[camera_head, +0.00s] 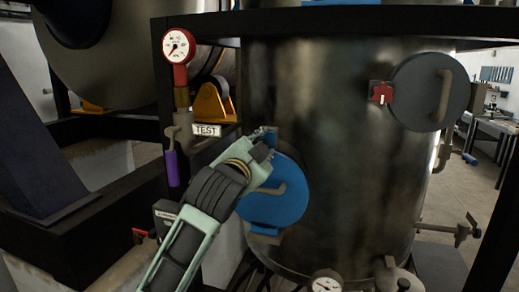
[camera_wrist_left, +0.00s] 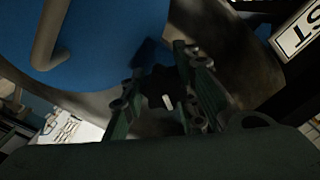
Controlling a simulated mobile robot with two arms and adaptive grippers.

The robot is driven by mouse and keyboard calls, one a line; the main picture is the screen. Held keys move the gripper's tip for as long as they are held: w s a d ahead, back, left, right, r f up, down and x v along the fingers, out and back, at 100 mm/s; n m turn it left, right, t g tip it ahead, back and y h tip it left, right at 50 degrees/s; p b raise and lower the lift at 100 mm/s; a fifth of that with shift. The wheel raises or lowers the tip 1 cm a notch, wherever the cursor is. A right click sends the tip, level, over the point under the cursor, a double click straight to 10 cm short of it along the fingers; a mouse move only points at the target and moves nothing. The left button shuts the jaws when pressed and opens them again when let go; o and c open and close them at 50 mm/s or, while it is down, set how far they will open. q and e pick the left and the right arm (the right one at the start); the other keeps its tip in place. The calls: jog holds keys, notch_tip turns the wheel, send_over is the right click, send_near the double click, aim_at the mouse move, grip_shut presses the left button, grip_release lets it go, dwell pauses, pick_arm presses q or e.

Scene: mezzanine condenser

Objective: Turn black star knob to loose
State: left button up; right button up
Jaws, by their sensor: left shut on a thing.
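The black star knob (camera_wrist_left: 158,86) is between the fingers of my left gripper in the left wrist view, with a small white mark on its face. My left gripper (camera_head: 266,143) is shut on it, at the upper left edge of the round blue cover (camera_head: 275,208) on the tank. The cover also fills the upper left of the wrist view (camera_wrist_left: 105,30). In the head view the gripper hides most of the knob. My right gripper is not in view.
A red-rimmed gauge (camera_head: 179,46) stands on a pipe left of the tank (camera_head: 330,120), above a TEST label (camera_head: 207,130) and a purple-handled valve (camera_head: 171,165). A red knob (camera_head: 382,93) sits beside a grey round cover (camera_head: 428,92). A dark beam crosses the top.

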pick_arm(q)
jog(key=n, duration=0.6)
jog(key=shift+d+f, duration=0.15)
jog(key=shift+f, duration=0.05)
jog(key=shift+r, duration=0.1)
dwell(0.4)
jog(key=o, duration=0.8)
jog(key=shift+c, duration=0.2)
jog(key=shift+o, duration=1.4)
jog(key=shift+d+r, duration=0.1)
jog(key=shift+d, duration=0.1)
jog(key=shift+s+a, duration=0.1)
jog(key=shift+a, duration=0.1)
jog(key=v, duration=1.1)
jog(key=shift+s, duration=0.3)
